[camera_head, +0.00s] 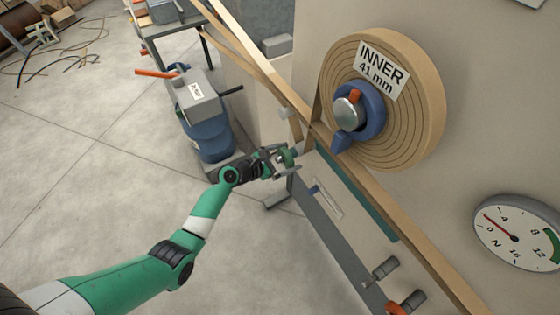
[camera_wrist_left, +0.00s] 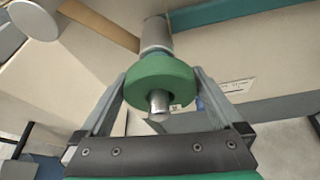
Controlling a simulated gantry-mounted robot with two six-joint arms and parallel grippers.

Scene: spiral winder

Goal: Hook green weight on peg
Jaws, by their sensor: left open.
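The green weight (camera_head: 287,157) is a thick ring at the side of the winder. In the left wrist view the green weight (camera_wrist_left: 150,72) sits around a metal peg (camera_wrist_left: 158,102), whose end sticks out through the hole. A wider pale cylinder (camera_wrist_left: 156,35) stands behind the ring. My left gripper (camera_head: 284,162) is at the weight with its jaws open. In the wrist view its fingers (camera_wrist_left: 160,92) lie on either side of the ring; whether they touch it I cannot tell. My right gripper is not in view.
A wound tan coil (camera_head: 425,110) with a blue-handled hub hangs on the panel. Tan strips run past the gripper. A dial gauge (camera_head: 515,235) and two grey pegs (camera_head: 383,268) are at the lower right. A blue-grey machine (camera_head: 205,115) stands behind the arm. The floor at left is mostly clear.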

